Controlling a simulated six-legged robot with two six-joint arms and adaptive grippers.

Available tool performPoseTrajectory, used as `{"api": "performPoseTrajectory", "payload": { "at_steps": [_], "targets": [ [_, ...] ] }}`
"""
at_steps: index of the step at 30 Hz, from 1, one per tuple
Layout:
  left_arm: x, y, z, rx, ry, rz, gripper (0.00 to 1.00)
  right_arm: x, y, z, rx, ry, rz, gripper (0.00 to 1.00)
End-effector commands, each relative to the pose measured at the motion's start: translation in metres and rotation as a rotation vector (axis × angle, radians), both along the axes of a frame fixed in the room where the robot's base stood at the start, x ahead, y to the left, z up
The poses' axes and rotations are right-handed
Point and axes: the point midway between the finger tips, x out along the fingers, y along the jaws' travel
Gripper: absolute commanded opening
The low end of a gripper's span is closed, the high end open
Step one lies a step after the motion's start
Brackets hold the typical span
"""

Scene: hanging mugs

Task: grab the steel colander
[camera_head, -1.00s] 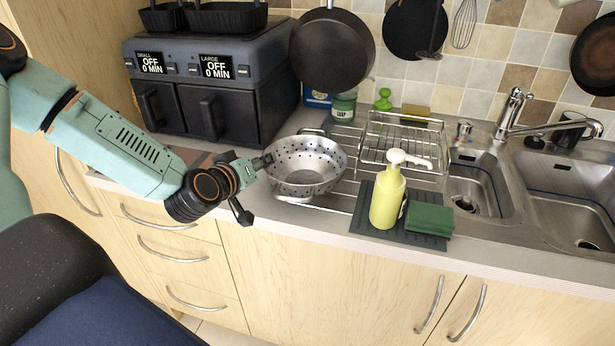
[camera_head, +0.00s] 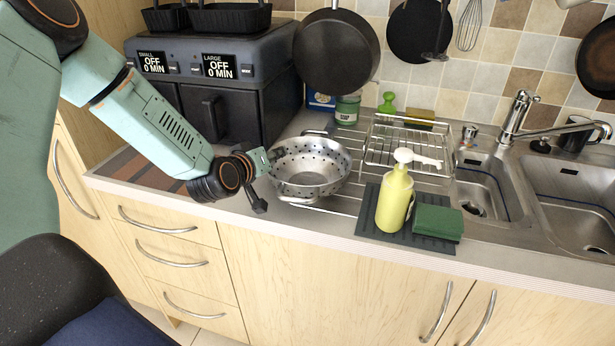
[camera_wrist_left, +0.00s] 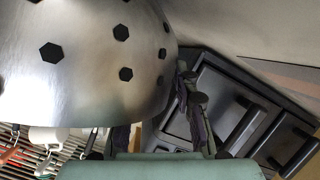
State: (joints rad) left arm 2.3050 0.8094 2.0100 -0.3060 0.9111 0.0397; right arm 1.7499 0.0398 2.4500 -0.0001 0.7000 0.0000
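The steel colander (camera_head: 309,170) stands upright on the drainer beside the sink in the head view, its perforated bowl facing up. In the left wrist view its curved, holed wall (camera_wrist_left: 90,85) fills the upper left, very close. My left gripper (camera_head: 268,181) is at the colander's left side, with its fingers spread apart. One finger reaches the left rim and the other hangs lower, in front of the bowl. I cannot tell whether they touch it. My right gripper is not in view.
A wire rack (camera_head: 408,148) stands right of the colander. A yellow soap bottle (camera_head: 394,200) and green sponge (camera_head: 438,221) rest on a dark mat (camera_head: 372,226) in front. A black air fryer (camera_head: 213,75) stands behind left, and a pan (camera_head: 337,50) hangs above.

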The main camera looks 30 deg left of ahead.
Motion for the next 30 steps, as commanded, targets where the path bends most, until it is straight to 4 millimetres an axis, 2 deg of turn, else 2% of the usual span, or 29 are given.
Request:
{"api": "performPoseTrajectory", "payload": {
  "at_steps": [1, 9, 30],
  "targets": [
    [0.0000, 0.0000, 0.0002, 0.000, 0.000, 0.000, 0.23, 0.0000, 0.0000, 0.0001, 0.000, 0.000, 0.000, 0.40],
    [-0.0003, 0.0000, 0.0002, 0.000, -0.001, 0.000, 0.00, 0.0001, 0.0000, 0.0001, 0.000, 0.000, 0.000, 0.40],
    [0.0001, 0.0002, 0.0012, 0.001, -0.003, 0.001, 0.00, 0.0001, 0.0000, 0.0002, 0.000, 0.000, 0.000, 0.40]
  ]
}}
